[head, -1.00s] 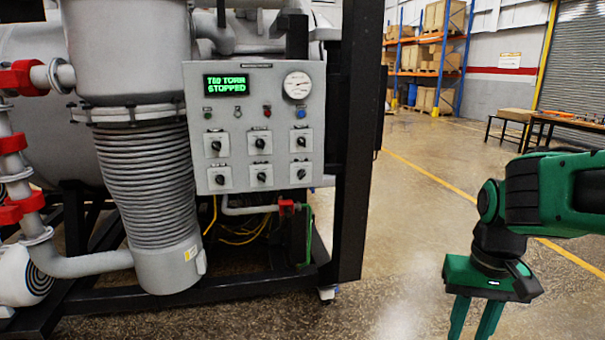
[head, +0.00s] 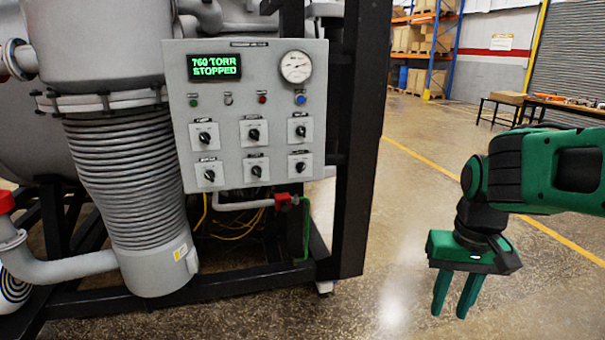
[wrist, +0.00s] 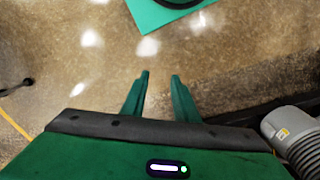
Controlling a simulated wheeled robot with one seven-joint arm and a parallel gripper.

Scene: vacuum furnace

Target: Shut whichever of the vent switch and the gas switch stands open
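The grey control panel (head: 180,110) of the furnace faces me at centre left in the head view. It carries two rows of black rotary switches on white plates: upper left (head: 205,137), upper middle (head: 254,134), upper right (head: 300,131), lower left (head: 210,175), lower middle (head: 256,170) and lower right (head: 300,166). Their labels are too small to read, so I cannot tell which are vent and gas. The knobs' pointers appear tilted differently. The display (head: 214,67) reads "760 TORR STOPPED". My green gripper (head: 453,308) hangs to the right, fingers apart, empty; the wrist view (wrist: 158,75) shows this too.
A black frame post (head: 357,150) stands just right of the panel, between it and my gripper. A round gauge (head: 296,67) and small coloured buttons sit above the switches. A ribbed hose (head: 122,180) is at left.

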